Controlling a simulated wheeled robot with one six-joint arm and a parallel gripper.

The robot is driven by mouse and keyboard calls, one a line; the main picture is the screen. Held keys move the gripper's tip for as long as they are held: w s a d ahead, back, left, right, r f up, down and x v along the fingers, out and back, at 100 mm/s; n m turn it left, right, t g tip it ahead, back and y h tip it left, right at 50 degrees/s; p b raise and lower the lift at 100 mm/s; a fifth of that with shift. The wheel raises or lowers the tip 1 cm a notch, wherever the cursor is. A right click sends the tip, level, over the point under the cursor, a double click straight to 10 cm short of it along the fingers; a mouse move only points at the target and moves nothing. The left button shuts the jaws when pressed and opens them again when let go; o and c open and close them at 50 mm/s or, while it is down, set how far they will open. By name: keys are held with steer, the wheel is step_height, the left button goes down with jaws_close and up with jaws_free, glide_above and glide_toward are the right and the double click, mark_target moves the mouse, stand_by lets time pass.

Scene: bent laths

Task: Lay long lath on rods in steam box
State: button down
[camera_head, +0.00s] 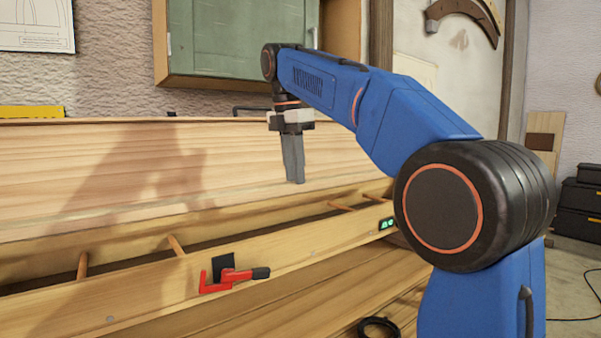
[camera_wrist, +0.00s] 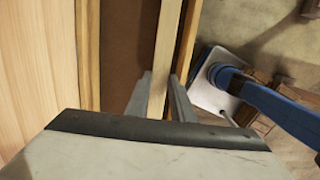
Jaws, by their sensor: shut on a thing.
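My gripper (camera_head: 296,181) points down over the long wooden steam box (camera_head: 140,298), in front of the raised broad board behind it. In the wrist view its two fingers (camera_wrist: 158,100) are closed on either side of a long pale lath (camera_wrist: 165,45), which runs away along the box. In the head view the lath cannot be clearly told apart from the box boards. Several wooden rods show across the box, such as one at the left (camera_head: 82,265) and one beside it (camera_head: 176,245). Whether the lath touches the rods cannot be told.
A red clamp (camera_head: 225,279) sits on the box's front wall, with a small green-lit display (camera_head: 387,224) further right. A black ring (camera_head: 379,328) lies below. A green cabinet (camera_head: 240,45) hangs on the wall. Black cases (camera_head: 580,195) stand far right.

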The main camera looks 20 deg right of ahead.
steer(key=shift+w+a+f, duration=0.1)
steer(key=shift+w+f, duration=0.25)
steer(key=shift+f, duration=1.7)
steer(key=shift+w+a+f, duration=0.1)
steer(key=shift+w+f, duration=0.25)
steer(key=shift+f, duration=1.75)
steer(key=shift+w+a+f, duration=0.1)
steer(key=shift+w+f, duration=0.25)
steer(key=shift+f, duration=1.7)
steer(key=shift+f, duration=0.3)
steer(key=c, duration=1.3)
jaws_free()
steer(key=shift+s+a+r, duration=0.1)
steer(key=shift+a+r, duration=0.1)
steer(key=shift+r, duration=1.3)
steer(key=shift+a+r, duration=0.15)
steer(key=shift+r, duration=1.3)
